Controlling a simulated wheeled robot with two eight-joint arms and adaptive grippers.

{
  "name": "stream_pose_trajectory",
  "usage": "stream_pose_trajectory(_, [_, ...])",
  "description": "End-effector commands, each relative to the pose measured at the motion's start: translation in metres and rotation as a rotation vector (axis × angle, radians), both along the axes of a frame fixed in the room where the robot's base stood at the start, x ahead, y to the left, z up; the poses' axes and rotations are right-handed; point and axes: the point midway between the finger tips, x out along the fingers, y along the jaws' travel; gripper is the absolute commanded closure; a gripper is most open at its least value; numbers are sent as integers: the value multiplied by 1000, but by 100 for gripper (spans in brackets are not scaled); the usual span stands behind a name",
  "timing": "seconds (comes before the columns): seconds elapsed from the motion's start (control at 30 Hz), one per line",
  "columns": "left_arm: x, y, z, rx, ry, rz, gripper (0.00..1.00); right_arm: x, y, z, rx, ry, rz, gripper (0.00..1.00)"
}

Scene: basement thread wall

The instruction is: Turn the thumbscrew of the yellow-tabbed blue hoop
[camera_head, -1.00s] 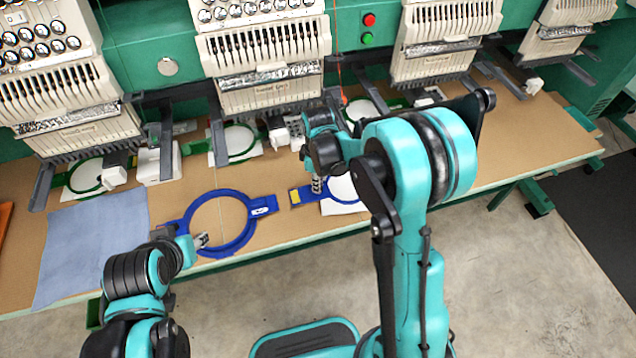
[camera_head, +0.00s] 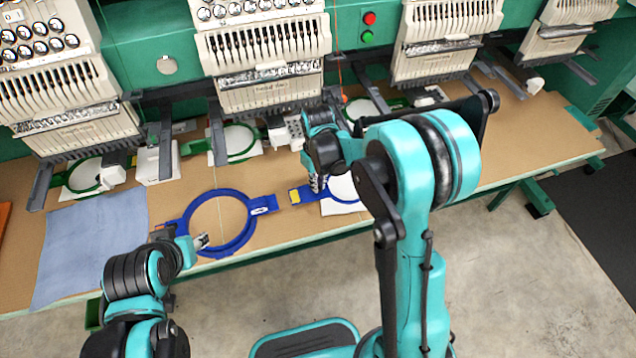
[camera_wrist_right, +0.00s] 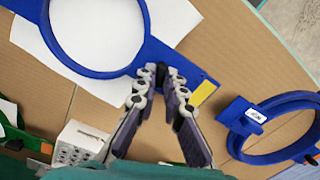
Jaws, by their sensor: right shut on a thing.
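The yellow-tabbed blue hoop lies flat on the table over a white sheet; its blue bracket (camera_wrist_right: 156,50) and yellow tab (camera_wrist_right: 202,94) show in the right wrist view. In the head view the yellow tab (camera_head: 294,196) is just left of my right gripper (camera_head: 317,185). My right gripper's fingertips (camera_wrist_right: 160,74) are shut on the thumbscrew at the bracket, between ring and tab. The fingers mostly hide the thumbscrew. My left gripper (camera_head: 202,241) is at the left lower rim of another blue hoop (camera_head: 221,193); its finger gap is unclear.
The other blue hoop, with a white-labelled tab (camera_head: 263,205), lies left of the yellow tab. A blue cloth (camera_head: 92,250) covers the table's left. Embroidery heads (camera_head: 265,60) and green hoops (camera_head: 237,158) stand behind. The table's front edge is close.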

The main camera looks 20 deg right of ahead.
Motion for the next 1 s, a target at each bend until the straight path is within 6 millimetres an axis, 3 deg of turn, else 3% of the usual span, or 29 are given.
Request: stream_pose_trajectory(1.0, [0, 0, -6, 0, 0, 0, 60, 0, 0, 0, -1, -3, -962, 100])
